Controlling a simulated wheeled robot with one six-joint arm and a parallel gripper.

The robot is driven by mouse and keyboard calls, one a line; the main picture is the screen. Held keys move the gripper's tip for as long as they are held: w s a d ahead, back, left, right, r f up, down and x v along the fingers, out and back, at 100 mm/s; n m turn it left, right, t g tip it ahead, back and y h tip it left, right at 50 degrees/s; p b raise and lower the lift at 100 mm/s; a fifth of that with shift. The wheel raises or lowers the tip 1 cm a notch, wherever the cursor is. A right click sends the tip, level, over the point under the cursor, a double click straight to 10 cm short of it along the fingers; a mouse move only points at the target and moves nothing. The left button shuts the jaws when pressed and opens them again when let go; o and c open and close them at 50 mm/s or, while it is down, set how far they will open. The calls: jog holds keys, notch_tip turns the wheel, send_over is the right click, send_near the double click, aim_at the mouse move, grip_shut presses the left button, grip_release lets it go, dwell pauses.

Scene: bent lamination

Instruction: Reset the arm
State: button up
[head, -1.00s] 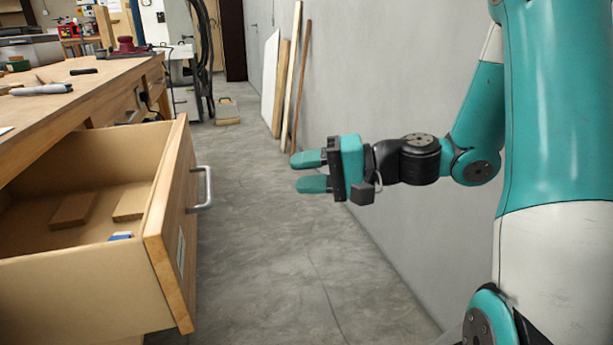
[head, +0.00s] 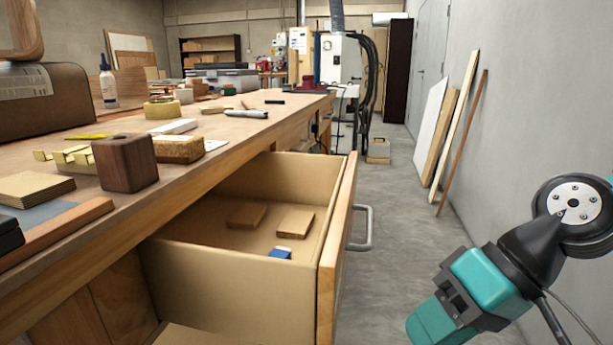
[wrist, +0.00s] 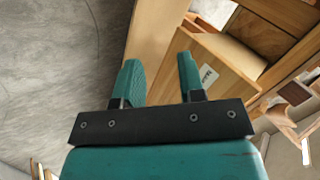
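My teal gripper (head: 428,322) is at the lower right of the head view, tilted down and to the left over the floor, beyond the open drawer's front. In the wrist view my gripper's two teal fingers (wrist: 159,62) stand apart with nothing held between them. The open drawer (head: 225,270) juts out from the workbench (head: 215,165). Its front and metal handle (head: 368,230) are apart from my gripper. The drawer front also shows beyond the fingers in the wrist view (wrist: 195,75).
The drawer holds two flat wooden pieces (head: 295,223) and a small blue-and-white item (head: 281,253). Boards (head: 452,140) lean on the right wall. The floor between is clear.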

jog(key=s+r+n+h, duration=0.2)
jog(key=s+n+h, duration=0.15)
jog(key=s, duration=0.25)
notch_tip(320, 180, up, 32)
jog(key=p, duration=3.2)
jog(key=shift+w+d+p, duration=0.25)
jog(key=shift+w+p, duration=0.05)
jog(key=shift+p, duration=0.05)
jog(key=shift+a, duration=0.1)
